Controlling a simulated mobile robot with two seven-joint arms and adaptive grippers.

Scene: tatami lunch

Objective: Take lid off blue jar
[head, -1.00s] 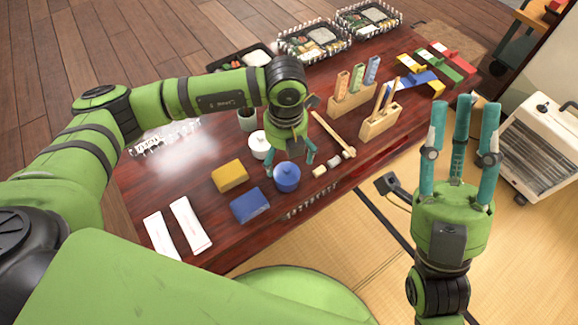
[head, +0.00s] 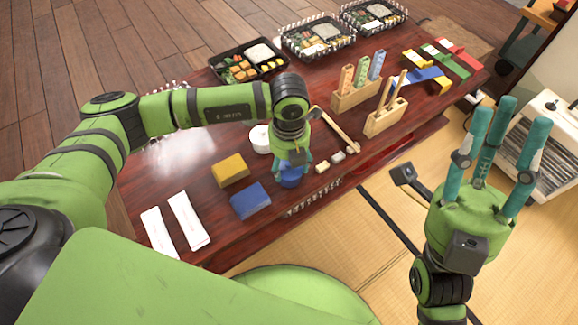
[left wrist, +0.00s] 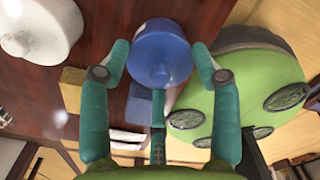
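The blue jar (head: 291,182) stands near the front edge of the low table (head: 235,260), partly hidden under my left gripper (head: 290,168). In the left wrist view its round blue lid (left wrist: 160,55) with a small knob lies between the fingers of my left gripper (left wrist: 160,48). The fingers are spread around the lid, with what look like narrow gaps at the sides; contact is not clear. The lid appears to sit on the jar. My right gripper (head: 504,122) is open and empty, fingers pointing up, over the floor right of the table.
A white jar (head: 260,139) stands close behind the blue jar; it also shows in the left wrist view (left wrist: 42,28). A yellow block (head: 229,170) and a blue block (head: 250,200) lie to the left. A wooden mallet (head: 338,132) and wooden holders (head: 384,118) are to the right.

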